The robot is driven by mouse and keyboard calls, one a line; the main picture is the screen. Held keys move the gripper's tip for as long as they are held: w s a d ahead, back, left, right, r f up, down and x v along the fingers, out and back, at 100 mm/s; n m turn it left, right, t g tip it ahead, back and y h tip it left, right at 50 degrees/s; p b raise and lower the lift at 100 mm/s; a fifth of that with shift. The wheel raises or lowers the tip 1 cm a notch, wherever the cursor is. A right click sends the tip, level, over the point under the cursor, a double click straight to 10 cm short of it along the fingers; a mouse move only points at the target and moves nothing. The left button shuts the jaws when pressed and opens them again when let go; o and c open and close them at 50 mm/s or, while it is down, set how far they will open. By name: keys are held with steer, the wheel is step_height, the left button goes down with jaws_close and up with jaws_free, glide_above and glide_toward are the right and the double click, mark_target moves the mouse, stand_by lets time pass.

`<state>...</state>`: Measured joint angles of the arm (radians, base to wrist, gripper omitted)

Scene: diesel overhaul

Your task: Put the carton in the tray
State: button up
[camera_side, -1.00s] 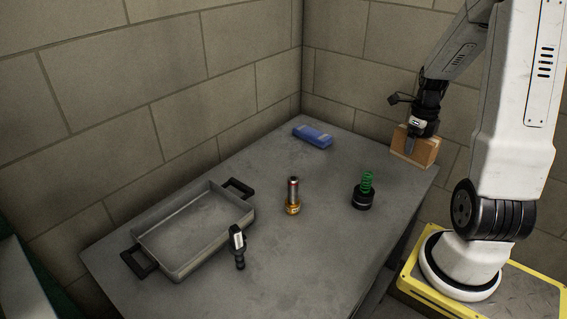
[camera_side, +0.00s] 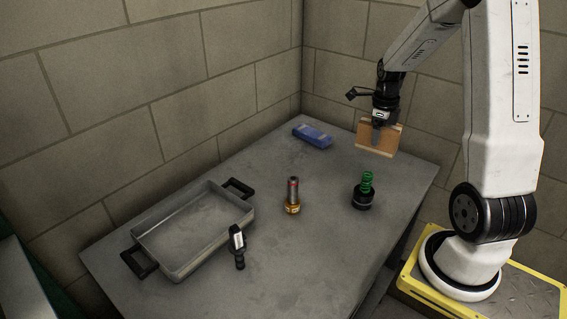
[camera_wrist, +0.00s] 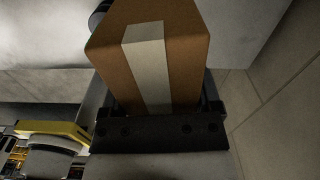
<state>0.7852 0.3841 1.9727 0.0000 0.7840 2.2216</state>
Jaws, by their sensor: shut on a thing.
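The carton (camera_side: 366,137) is a brown box, held by my gripper (camera_side: 381,134) above the far right part of the table. In the wrist view the carton (camera_wrist: 187,62) fills the upper middle, with a pale tape strip along it, and sits between the fingers of my gripper (camera_wrist: 160,112). My gripper is shut on it. The carton looks slightly tilted in the side view. The tray (camera_side: 168,266) is a grey metal pan with two black handles at the table's left end. It is empty, and the carton is well apart from it.
Between carton and tray stand a green spring on a black base (camera_side: 364,192) and a gold-and-silver injector-like part (camera_side: 292,196). A black-and-white tool (camera_side: 238,247) stands by the tray's near right edge. A blue box (camera_side: 312,136) lies at the back. Block walls border the table (camera_side: 300,262).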

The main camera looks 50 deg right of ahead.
steer(key=w+a+n, duration=0.5)
steer(key=w+a, duration=0.2)
steer(key=w, duration=0.5)
steer(key=n, duration=1.1)
glide_above(195, 230)
step_height(195, 230, down, 2)
steer(key=shift+f, duration=5.15)
steer(key=shift+f, duration=0.1)
steer(key=o, duration=1.3)
steer(key=shift+f, duration=0.1)
